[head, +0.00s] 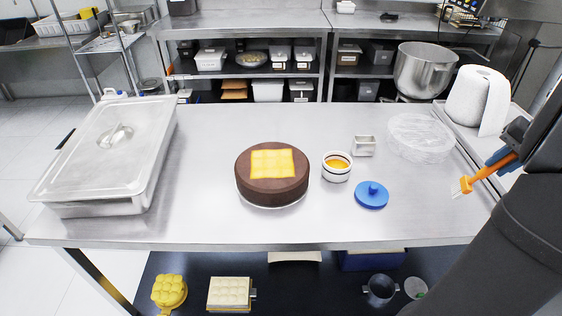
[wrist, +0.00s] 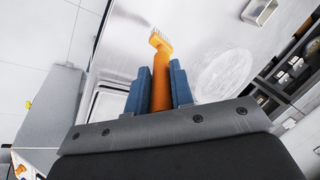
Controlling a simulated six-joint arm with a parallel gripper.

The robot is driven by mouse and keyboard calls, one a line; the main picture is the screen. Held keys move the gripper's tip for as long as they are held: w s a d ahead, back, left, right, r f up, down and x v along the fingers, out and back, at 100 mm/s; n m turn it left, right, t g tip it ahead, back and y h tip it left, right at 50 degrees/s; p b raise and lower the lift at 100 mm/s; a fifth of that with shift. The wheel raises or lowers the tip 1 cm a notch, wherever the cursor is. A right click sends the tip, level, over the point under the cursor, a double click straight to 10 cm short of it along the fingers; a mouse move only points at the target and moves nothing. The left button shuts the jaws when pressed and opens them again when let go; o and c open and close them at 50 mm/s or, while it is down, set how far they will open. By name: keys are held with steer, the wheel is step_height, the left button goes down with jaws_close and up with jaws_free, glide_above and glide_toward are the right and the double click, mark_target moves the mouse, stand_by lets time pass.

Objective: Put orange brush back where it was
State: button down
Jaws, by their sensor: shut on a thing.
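The orange brush (head: 484,173) has an orange handle and pale bristles. In the head view it is at the right side of the table, bristles pointing down and to the left. My gripper (head: 500,159) is shut on its handle and holds it near the tray at the right. In the wrist view the brush (wrist: 160,72) stands out between the two blue fingers of my gripper (wrist: 160,88), its bristle end farthest from me. Whether the bristles touch the table is hard to tell. The rear of the handle is hidden by the gripper.
A chocolate cake (head: 272,190) with a yellow square on top stands mid-table. Right of it are a striped cup (head: 337,174), a blue lid (head: 372,196), a small metal box (head: 364,146) and a clear round cover (head: 421,135). A paper roll (head: 468,96) stands on the right tray (head: 440,112).

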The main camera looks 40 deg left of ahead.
steer(key=w+a+r+n+g+h, duration=0.1)
steer(key=w+a+r+n, duration=0.1)
steer(key=w+a+n, duration=0.45)
steer(key=w+a+r+n+g+h, duration=0.1)
steer(key=a+n, duration=0.3)
steer(key=a, duration=0.6)
steer(key=a+r+n+t+h, duration=0.1)
steer(key=a+r+n+h, duration=0.1)
steer(key=a+n, duration=1.25)
steer(key=a+f+m, duration=0.4)
steer(key=f, duration=0.5)
steer(key=shift+s+a+f+m, duration=0.15)
steer(key=shift+s+a+m, duration=0.25)
steer(key=shift+s, duration=0.05)
steer(key=shift+f, duration=0.2)
steer(key=c, duration=1.3)
jaws_free()
steer(key=shift+o, duration=0.2)
